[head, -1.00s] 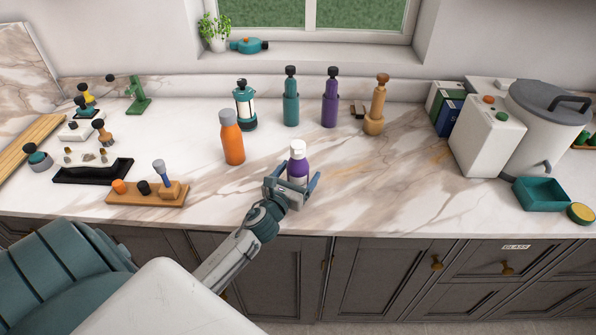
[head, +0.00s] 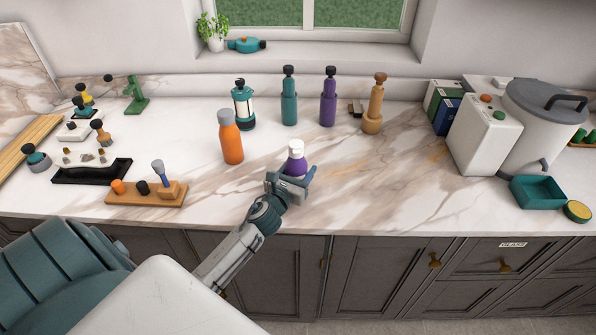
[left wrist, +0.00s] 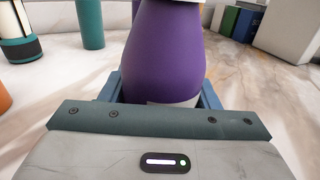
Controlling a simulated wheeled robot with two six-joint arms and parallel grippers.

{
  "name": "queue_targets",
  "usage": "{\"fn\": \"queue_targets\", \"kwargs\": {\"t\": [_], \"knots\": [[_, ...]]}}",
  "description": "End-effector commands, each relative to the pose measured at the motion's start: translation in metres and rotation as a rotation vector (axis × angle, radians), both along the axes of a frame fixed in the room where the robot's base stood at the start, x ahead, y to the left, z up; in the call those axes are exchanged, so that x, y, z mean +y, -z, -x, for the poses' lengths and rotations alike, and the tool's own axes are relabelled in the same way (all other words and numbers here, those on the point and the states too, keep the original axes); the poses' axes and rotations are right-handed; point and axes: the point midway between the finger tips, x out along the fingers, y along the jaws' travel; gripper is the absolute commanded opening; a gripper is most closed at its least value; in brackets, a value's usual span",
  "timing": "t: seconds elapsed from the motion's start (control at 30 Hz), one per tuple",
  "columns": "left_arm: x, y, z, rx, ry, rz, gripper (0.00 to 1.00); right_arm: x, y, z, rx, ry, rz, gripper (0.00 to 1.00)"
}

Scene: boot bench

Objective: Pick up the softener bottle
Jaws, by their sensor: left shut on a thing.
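The purple bottle with a white cap (head: 296,162), which I take for the softener bottle, stands upright near the front of the counter. My left gripper (head: 289,182) is shut on it from the front, a finger on either side. My right gripper is not in view.
An orange bottle (head: 230,140) stands to the left, behind the purple one. A teal lantern (head: 244,106), a teal bottle (head: 289,103), a tall purple bottle (head: 328,103) and a wooden one (head: 374,108) line the back. The marble counter (head: 400,185) is clear to the right.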

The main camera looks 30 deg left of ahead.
Motion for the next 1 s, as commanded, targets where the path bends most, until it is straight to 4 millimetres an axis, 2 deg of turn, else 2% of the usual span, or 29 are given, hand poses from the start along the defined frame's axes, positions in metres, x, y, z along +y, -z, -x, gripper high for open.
{"fn": "queue_targets", "kwargs": {"t": [0.17,0.33,0.37,0.43,0.73,1.0], "knots": [[0.0,-0.014,0.0,-0.003,0.0,0.0,0.19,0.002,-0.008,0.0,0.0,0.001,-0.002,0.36],[0.0,-0.04,0.0,-0.006,0.002,-0.001,0.19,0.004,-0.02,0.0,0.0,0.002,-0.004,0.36],[0.001,-0.039,0.002,-0.003,0.001,-0.002,0.19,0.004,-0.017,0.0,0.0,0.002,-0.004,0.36],[0.009,-0.031,0.017,0.0,0.003,-0.008,0.19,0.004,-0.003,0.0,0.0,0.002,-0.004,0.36],[0.035,-0.036,0.072,0.001,0.006,-0.011,0.19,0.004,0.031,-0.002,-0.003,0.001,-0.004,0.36],[0.054,-0.043,0.109,0.005,0.003,-0.013,0.19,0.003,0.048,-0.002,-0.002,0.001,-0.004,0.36]]}}
